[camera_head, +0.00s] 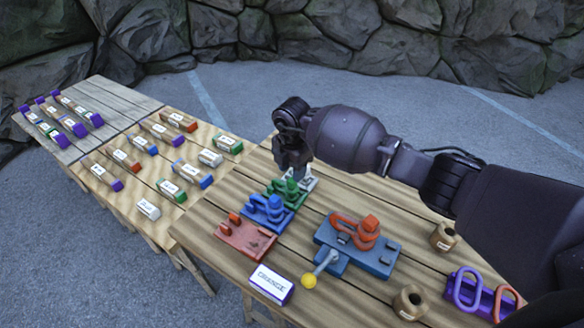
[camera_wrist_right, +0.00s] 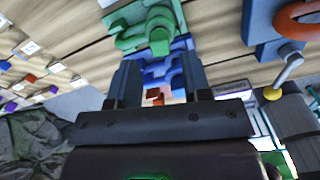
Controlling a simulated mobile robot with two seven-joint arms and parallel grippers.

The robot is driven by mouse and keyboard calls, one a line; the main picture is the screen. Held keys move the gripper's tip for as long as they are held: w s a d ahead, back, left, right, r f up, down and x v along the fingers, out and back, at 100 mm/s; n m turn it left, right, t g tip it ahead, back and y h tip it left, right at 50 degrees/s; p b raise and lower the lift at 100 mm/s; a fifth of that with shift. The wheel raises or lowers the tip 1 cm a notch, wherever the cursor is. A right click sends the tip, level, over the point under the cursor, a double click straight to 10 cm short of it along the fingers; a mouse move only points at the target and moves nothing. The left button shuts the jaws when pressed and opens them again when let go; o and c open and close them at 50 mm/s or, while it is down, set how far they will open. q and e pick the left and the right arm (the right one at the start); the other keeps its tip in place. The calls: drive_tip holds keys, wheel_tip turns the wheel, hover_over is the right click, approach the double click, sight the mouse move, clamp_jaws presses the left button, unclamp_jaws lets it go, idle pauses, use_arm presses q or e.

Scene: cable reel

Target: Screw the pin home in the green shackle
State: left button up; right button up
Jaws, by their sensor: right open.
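The green shackle (camera_head: 289,188) lies on a green block in a row of coloured blocks on the near table. It also shows at the top of the right wrist view (camera_wrist_right: 145,28), with a round green knob-like part on it. My right gripper (camera_head: 291,168) is pointed down close behind and above the green shackle. In the wrist view its two fingers (camera_wrist_right: 160,75) are apart and empty, with the blue block (camera_wrist_right: 158,68) showing in the gap. I cannot tell whether the fingers touch anything. How far the pin is in cannot be made out. My left gripper is out of view.
A blue shackle (camera_head: 268,207) and a red block (camera_head: 243,238) continue the row. To the right stand a blue fixture (camera_head: 372,262) with an orange shackle (camera_head: 352,232), a yellow-knobbed lever (camera_head: 309,281), wooden rings (camera_head: 411,301) and a purple rack (camera_head: 466,305). A card reads "ORANGE" (camera_head: 271,284).

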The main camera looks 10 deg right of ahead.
drive_tip(key=shift+f, duration=0.1)
drive_tip(key=shift+f+b, duration=0.6)
drive_tip(key=shift+f, duration=0.2)
drive_tip(key=shift+f+b, duration=0.85)
drive_tip(key=shift+f, duration=0.5)
clamp_jaws()
